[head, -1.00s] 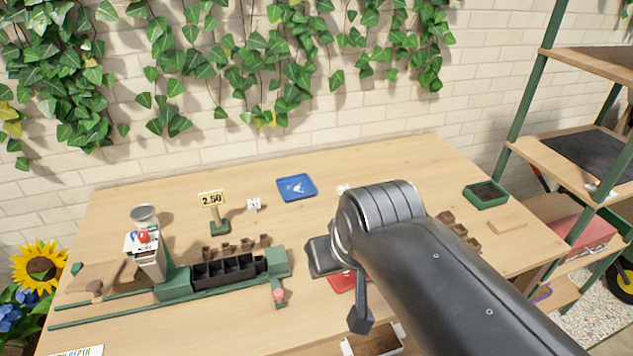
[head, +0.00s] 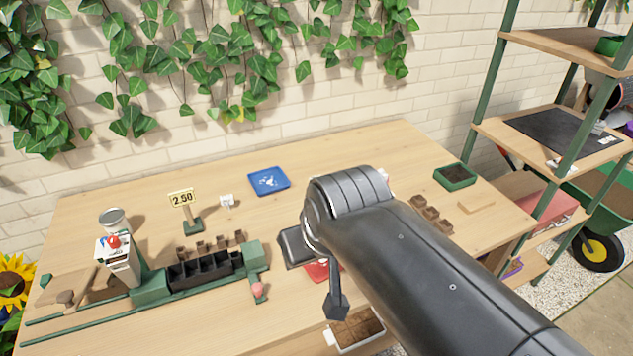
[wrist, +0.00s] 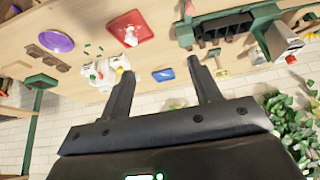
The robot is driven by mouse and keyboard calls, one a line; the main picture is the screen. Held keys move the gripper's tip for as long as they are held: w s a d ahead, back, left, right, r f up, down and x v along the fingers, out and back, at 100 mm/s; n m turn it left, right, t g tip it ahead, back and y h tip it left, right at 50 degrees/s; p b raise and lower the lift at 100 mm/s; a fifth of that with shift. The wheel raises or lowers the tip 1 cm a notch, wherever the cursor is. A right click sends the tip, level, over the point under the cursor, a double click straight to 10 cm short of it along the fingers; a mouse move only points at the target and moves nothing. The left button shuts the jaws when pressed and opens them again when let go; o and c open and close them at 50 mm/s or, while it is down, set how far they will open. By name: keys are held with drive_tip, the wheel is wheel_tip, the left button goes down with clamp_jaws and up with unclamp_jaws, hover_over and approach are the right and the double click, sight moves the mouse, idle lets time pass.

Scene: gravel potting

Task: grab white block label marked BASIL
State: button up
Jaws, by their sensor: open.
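A small white block (head: 227,200) with dark marks stands on the table, between the price sign and the blue tray, in the head view. Its lettering is too small to read, so I cannot tell whether it says BASIL. I cannot make this block out in the wrist view. My gripper (wrist: 160,69) is open in the wrist view, with nothing between its two dark fingers. The blue tray shows beyond the gap between them.
The blue tray (head: 269,181) lies near the wall. A 2.50 price sign (head: 182,198) stands beside the black cell tray (head: 206,269) on its green rig. A red tray (head: 318,271) is partly behind my arm. A green soil tray (head: 455,176) is at right. A shelf (head: 545,128) stands beyond.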

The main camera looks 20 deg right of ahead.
drive_tip(key=shift+o, duration=0.4)
drive_tip(key=g, duration=0.1)
hover_over(316, 177)
drive_tip(key=s, duration=0.3)
wheel_tip(316, 177, down, 18)
drive_tip(key=x, duration=0.5)
drive_tip(key=shift+w+d+f, duration=0.15)
drive_tip(key=shift+d, duration=0.2)
drive_tip(key=shift+s+a+x, duration=0.1)
drive_tip(key=shift+s+x, duration=0.05)
drive_tip(key=shift+x, duration=0.8)
drive_tip(key=shift+s+a+x, duration=0.15)
drive_tip(key=shift+x, duration=0.75)
drive_tip(key=shift+s+a+x, duration=0.1)
drive_tip(key=shift+x, duration=0.85)
drive_tip(key=shift+f, duration=0.15)
